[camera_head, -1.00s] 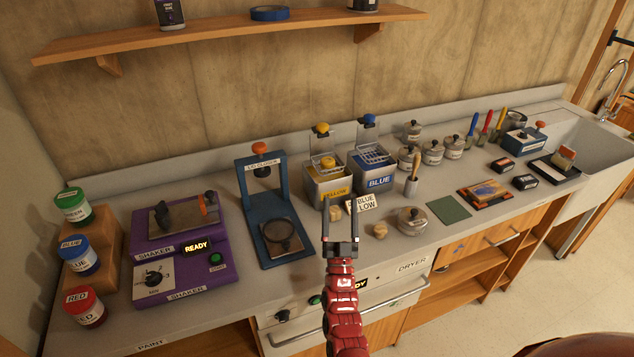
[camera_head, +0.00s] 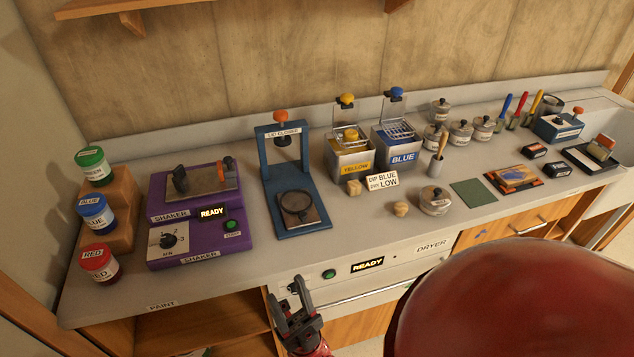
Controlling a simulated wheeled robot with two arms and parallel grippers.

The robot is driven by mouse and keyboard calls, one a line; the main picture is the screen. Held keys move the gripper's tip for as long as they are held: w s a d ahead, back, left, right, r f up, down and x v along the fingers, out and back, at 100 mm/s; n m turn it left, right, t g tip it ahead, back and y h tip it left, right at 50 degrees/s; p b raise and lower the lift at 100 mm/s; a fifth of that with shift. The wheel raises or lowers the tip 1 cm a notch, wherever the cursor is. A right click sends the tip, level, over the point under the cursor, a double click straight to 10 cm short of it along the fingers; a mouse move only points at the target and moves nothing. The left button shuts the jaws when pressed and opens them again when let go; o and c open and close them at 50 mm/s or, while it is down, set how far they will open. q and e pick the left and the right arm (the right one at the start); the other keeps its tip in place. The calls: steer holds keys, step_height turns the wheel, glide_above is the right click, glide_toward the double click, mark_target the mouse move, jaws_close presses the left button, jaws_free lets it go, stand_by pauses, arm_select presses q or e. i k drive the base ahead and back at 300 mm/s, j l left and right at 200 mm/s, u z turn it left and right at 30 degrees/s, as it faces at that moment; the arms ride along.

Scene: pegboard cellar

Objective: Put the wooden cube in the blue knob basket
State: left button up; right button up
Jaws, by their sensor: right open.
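The blue knob (camera_head: 397,93) tops the handle of a wire basket (camera_head: 400,128) set in the metal tank labelled BLUE (camera_head: 402,155). A small wooden block (camera_head: 354,187), cube-like, stands on the counter in front of the tank labelled YELLOW. A second small wooden piece (camera_head: 401,208) lies nearer the front edge; its exact shape is hard to tell. My right gripper (camera_head: 288,296) is open and empty, in front of the counter's front, low and left of both wooden pieces. My left gripper is out of view.
A DIP BLUE / DRY LOW card (camera_head: 383,181) stands between the wooden block and the BLUE tank. A lidded tin (camera_head: 434,201) is right of the second piece. The blue lid closer (camera_head: 283,160) and purple shaker (camera_head: 197,220) stand left. My red arm covers the lower right.

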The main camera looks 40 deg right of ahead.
mark_target(398, 129)
steer(key=l+u, duration=0.2)
steer(key=l, duration=0.15)
steer(key=k+l+u, duration=0.25)
steer(key=l+u, duration=0.2)
steer(key=l, duration=0.25)
steer(key=k+l+u, duration=0.2)
steer(key=l, duration=0.15)
